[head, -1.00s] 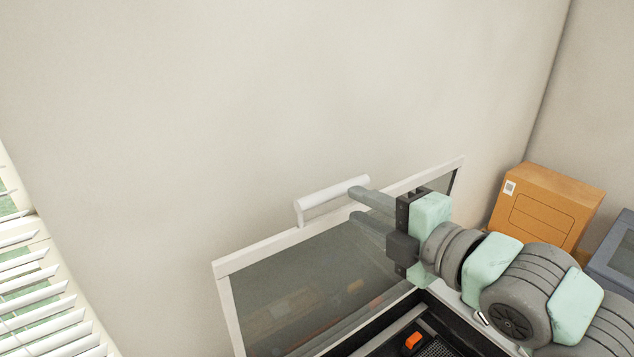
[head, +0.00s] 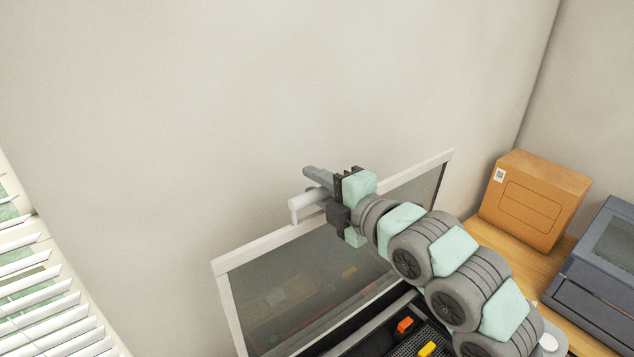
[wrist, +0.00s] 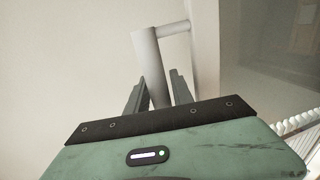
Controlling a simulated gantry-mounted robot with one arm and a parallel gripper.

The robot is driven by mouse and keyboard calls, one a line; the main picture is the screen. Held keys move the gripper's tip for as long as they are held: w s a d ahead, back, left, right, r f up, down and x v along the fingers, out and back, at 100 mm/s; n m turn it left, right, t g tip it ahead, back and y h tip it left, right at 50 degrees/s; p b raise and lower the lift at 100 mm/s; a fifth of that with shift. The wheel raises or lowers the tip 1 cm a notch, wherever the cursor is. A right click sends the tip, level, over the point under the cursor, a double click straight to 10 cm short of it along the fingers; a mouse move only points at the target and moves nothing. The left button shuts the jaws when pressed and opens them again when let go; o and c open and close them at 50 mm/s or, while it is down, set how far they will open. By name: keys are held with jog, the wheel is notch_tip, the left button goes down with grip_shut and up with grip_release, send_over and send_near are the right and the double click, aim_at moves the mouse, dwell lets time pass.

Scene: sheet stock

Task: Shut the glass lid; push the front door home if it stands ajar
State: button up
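The glass lid (head: 290,285) stands raised in the head view, a dark pane in a white frame. Its white bar handle (head: 310,196) is on the upper edge and also shows in the wrist view (wrist: 148,52). My gripper (head: 316,178) is at the handle, one finger on each side of the bar. Below the lid is the machine's open dark interior (head: 385,345). The front door is not in view.
An orange piece (head: 403,326) and a yellow piece (head: 427,349) lie inside the machine. An orange box (head: 535,200) and a dark blue-grey unit (head: 600,265) stand on the wooden table (head: 478,232) at right. A wall is behind; window blinds (head: 45,300) are at left.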

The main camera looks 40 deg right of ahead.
jog(key=shift+c, duration=0.2)
grip_shut()
dwell(1.1)
